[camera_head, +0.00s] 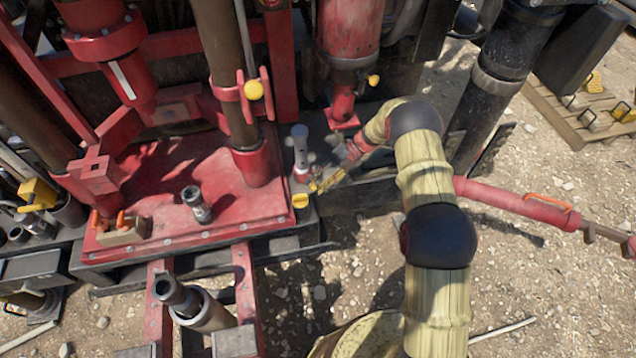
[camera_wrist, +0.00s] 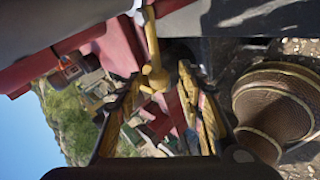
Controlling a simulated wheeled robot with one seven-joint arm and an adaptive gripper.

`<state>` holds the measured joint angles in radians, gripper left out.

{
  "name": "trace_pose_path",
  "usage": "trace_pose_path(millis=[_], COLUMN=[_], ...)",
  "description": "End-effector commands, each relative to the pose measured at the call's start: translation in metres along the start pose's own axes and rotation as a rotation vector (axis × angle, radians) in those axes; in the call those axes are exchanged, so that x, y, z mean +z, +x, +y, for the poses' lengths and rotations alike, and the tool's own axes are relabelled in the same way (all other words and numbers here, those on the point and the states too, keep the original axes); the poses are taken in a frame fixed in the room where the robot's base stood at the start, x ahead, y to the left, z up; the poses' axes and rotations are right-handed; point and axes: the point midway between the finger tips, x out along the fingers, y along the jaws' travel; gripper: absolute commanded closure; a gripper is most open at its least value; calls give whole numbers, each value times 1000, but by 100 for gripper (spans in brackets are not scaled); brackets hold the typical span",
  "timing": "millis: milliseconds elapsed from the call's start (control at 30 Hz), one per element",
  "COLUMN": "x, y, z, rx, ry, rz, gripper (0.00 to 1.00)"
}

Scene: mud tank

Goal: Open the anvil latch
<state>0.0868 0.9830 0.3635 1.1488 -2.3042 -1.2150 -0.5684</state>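A yellow latch handle with a rounded knob (camera_wrist: 155,76) shows in the wrist view, at the end of a thin yellow bar. I take it to be the anvil latch. My gripper (camera_wrist: 160,90) has its two worn yellow fingers apart, one on each side of the knob. I see gaps beside the knob, and I cannot tell whether either finger touches it. In the head view my gripper (camera_head: 318,187) is low at the right edge of the red deck, beside an upright grey cylinder (camera_head: 300,150). A yellow piece (camera_head: 300,201) sits at the deck corner just left of the fingers.
The red deck (camera_head: 150,205) carries a short metal pipe stub (camera_head: 195,203) and thick brown columns. A red cylinder (camera_head: 348,40) hangs behind my gripper. A red pipe with an orange handle (camera_head: 515,203) lies to the right.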

Motion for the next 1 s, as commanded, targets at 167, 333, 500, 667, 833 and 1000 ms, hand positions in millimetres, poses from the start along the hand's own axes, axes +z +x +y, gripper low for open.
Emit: trace_pose_path(millis=[167, 333, 500, 667, 833, 1000], x=[0, 1, 1, 1, 1, 0], y=[-2, -20, -54, -85, -109, -119], z=[0, 0, 0, 0, 0, 0], rx=[0, 1, 0, 1, 0, 1], ry=[0, 0, -1, 0, 0, 1], rz=[0, -3, -4, -3, -2, 0], gripper=[62, 62, 62, 62, 62, 62])
